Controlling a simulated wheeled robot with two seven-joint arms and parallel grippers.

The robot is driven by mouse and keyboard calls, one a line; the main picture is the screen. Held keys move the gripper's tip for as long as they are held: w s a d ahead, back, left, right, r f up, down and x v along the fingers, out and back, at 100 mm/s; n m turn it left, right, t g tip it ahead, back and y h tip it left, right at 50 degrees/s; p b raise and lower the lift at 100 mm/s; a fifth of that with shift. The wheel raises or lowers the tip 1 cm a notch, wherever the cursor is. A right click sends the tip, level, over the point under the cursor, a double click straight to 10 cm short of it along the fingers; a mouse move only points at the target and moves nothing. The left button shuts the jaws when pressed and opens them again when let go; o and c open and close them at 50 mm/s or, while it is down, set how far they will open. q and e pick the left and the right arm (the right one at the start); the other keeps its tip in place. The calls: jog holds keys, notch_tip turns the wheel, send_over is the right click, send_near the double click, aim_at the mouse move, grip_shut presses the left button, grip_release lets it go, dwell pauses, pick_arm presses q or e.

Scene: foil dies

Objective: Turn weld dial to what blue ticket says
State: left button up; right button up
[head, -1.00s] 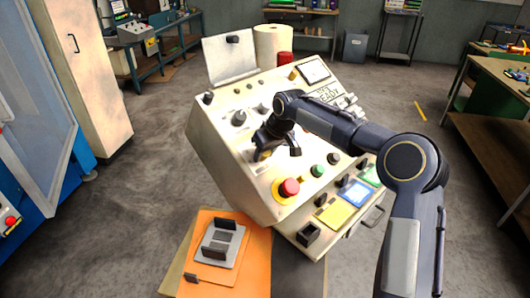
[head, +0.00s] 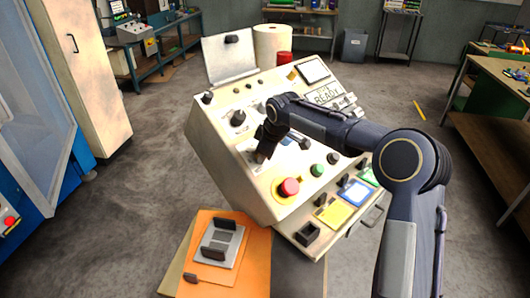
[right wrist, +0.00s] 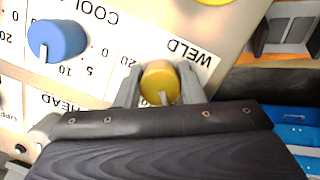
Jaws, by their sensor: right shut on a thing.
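The yellow weld dial (right wrist: 158,76), beside the printed word WELD, shows in the right wrist view with a white pointer mark on its lower side. My right gripper (right wrist: 159,86) has one finger on each side of it and is shut on it. In the head view my right gripper (head: 262,155) is down on the sloping panel and hides the dial. The blue ticket (head: 356,193) is on the front of the console, between a yellow and a green ticket; its writing is too small to read. My left gripper is not in view.
A blue dial (right wrist: 57,40) sits by the COOL label, left of the weld dial. A red mushroom button (head: 289,187) and a green button (head: 317,170) are on the console near the gripper. An orange folder (head: 228,255) with a grey plate lies in front.

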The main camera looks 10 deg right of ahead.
dwell(0.5)
jog(key=o, duration=1)
jog(key=b+v, duration=0.1)
jog(key=v, duration=0.7)
jog(key=s+d+r+m, duration=0.1)
jog(key=s+d+m, duration=0.25)
jog(key=s, duration=0.75)
jog(key=s+d+r+m, duration=0.1)
jog(key=s+d+m, duration=0.25)
jog(key=s, duration=0.65)
jog(key=s+f+m+y, duration=0.1)
jog(key=s+f+m, duration=0.2)
jog(key=s, duration=0.6)
jog(key=s+f+m+y, duration=0.1)
jog(key=s+f+m, duration=0.2)
jog(key=s+f, duration=0.3)
jog(key=s+a, duration=0.1)
jog(key=s, duration=0.2)
jog(key=shift+f+m+t, duration=0.3)
jog(key=shift+t, duration=0.1)
